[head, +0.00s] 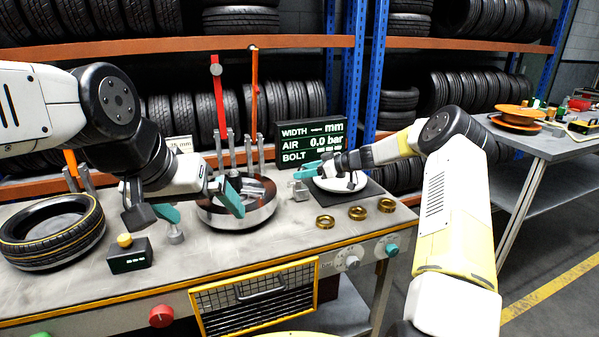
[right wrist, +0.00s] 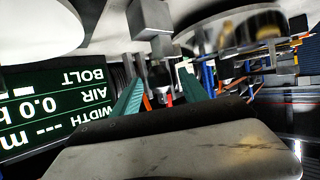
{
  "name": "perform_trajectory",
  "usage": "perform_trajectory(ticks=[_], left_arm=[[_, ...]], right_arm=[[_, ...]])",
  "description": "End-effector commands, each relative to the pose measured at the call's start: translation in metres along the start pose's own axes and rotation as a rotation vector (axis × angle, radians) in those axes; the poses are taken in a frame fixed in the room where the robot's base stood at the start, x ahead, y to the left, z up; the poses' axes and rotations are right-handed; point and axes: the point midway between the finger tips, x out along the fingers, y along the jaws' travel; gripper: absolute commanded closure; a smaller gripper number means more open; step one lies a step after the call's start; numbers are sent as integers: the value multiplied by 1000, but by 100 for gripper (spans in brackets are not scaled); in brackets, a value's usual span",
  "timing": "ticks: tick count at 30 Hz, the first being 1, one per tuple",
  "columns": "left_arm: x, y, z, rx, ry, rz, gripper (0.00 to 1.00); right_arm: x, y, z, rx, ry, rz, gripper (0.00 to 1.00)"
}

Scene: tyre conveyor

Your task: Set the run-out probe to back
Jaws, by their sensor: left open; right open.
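No part is labelled as the run-out probe. A small grey block on a post (head: 300,190) stands on the bench between the silver wheel rim (head: 238,213) and a white disc (head: 345,183); I cannot tell whether it is the probe. My right gripper (head: 309,170) is open just above and beside this block. In the right wrist view its teal fingers (right wrist: 160,95) are apart, and a grey block (right wrist: 150,18) shows beyond them, upside down. My left gripper (head: 198,205) is open at the left of the rim, with one teal finger in front of the rim.
A tyre (head: 52,232) lies at the bench's left. A black box with a yellow knob (head: 130,254) stands near the front edge. Several brass rings (head: 357,213) lie at right. A display (head: 312,143), red lever (head: 217,95) and orange lever (head: 254,95) rise behind.

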Motion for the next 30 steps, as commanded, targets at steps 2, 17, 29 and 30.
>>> perform_trajectory(ticks=[2,17,29,30], left_arm=[[0,0,0,0,0,0,0],[0,0,0,0,0,0,0],[0,0,0,0,0,0,0],[0,0,0,0,0,0,0]], right_arm=[[-16,1,0,0,-1,4,49],[-64,0,0,-1,0,-1,49],[-69,-31,-25,21,-84,-34,49],[-72,-44,-34,33,-122,-44,49]])
